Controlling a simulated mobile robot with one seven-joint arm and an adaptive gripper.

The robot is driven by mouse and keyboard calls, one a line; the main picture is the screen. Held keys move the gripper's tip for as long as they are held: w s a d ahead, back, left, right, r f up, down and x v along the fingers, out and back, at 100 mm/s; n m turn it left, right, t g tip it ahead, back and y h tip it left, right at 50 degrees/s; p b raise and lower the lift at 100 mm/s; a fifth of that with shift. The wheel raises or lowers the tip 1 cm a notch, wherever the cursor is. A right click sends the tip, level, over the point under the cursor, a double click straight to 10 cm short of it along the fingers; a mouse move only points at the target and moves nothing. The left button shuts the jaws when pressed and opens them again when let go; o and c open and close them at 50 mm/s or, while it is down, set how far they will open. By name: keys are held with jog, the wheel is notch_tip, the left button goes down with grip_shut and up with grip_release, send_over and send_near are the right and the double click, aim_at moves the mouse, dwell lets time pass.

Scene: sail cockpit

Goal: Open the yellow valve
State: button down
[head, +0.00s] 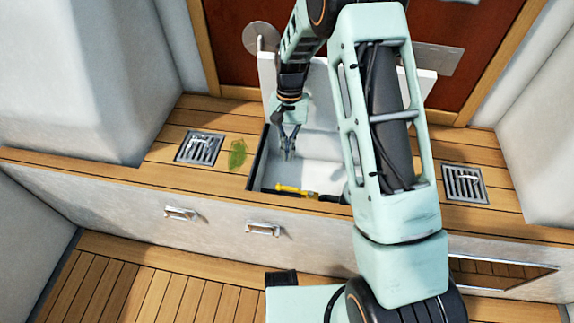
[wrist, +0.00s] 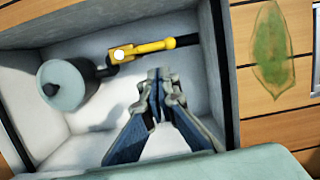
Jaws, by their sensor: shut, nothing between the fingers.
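The yellow valve (head: 293,190) lies low in the open white compartment (head: 318,173), near its front wall. In the wrist view the yellow valve (wrist: 145,48) is a yellow lever with a round pale hub at one end, set along a dark pipe. My gripper (head: 288,155) points down into the compartment. In the wrist view my gripper (wrist: 160,75) has its fingertips together, empty, beside the yellow lever with a visible gap. My arm hides the right part of the compartment in the head view.
A raised white lid (head: 265,75) stands behind the compartment. A grey-white cylinder (wrist: 66,84) sits beside the valve. A green leaf (head: 237,155) lies on the wooden deck at left. Metal grates (head: 200,148) (head: 464,184) flank the opening. Compartment walls are close around my gripper.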

jog(key=shift+v, duration=1.1)
